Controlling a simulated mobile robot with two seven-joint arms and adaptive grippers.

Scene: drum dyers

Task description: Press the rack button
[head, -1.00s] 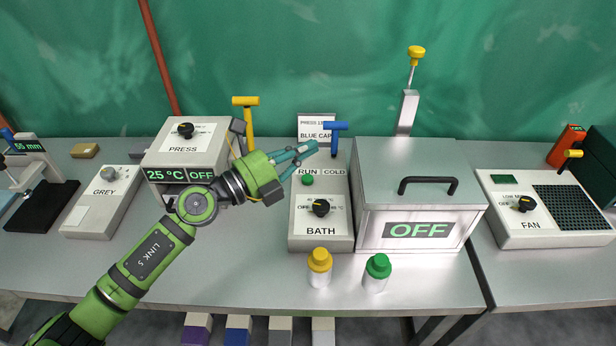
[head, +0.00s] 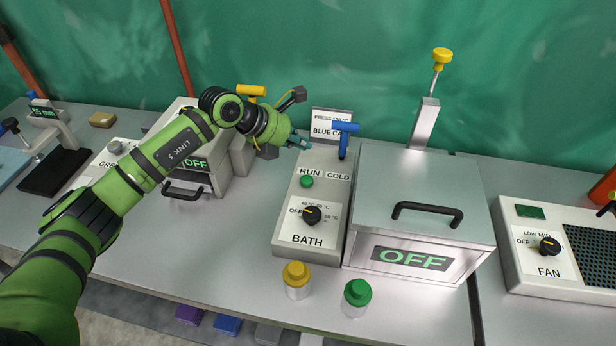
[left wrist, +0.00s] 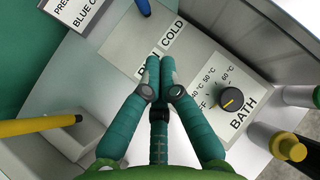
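No part is labelled as a rack button. A green round button (head: 306,182) sits under the RUN label on the BATH control box (head: 283,225). A yellow knob (head: 442,55) tops a metal post behind the steel bath. My left gripper (head: 299,141) is over the far end of the BATH box, left of the blue T-handle (head: 344,140). In the left wrist view its teal fingers (left wrist: 160,62) are together and empty, covering part of the RUN label; the green button is hidden there. Contact cannot be told. My right gripper is not in view.
The steel bath (head: 418,240), reading OFF, stands right of the BATH box. Yellow-capped (head: 296,275) and green-capped (head: 357,293) bottles stand in front. The yellow T-handle (head: 250,91) is beside my left wrist. The FAN unit (head: 545,270) stands right. The front table edge is mostly free.

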